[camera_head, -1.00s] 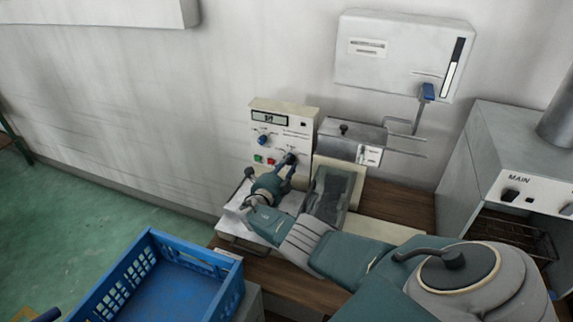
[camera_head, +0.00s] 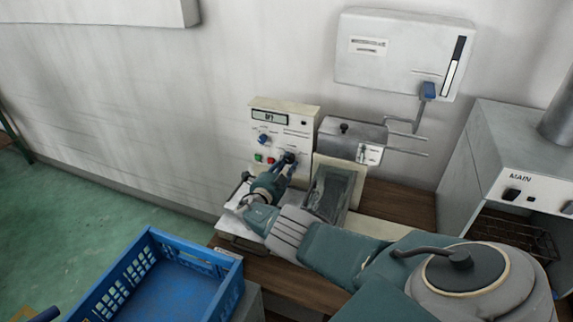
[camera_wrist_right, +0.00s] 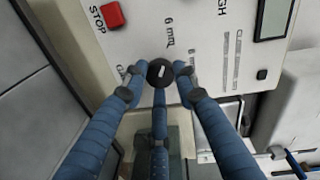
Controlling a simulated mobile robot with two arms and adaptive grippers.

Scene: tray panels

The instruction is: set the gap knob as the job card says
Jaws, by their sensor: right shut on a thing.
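The cream control panel (camera_head: 284,117) stands against the wall, with a small display (camera_head: 270,118) whose characters are too small to read surely. The gap knob (camera_wrist_right: 161,71) is a round black knob with a white mark, low on the panel; print beside it reads like "6 mm". My right gripper (camera_wrist_right: 160,76) has its blue fingers around the knob and is shut on it. In the head view the right gripper (camera_head: 287,164) largely covers the knob. I cannot make out a job card.
A red STOP button (camera_wrist_right: 113,15) lies close to the fingers, with a green button (camera_head: 258,157) beside it. A grey metal unit (camera_head: 350,137) is right of the panel. A blue crate (camera_head: 228,286) stands at front left. A grey MAIN cabinet (camera_head: 482,150) is at right.

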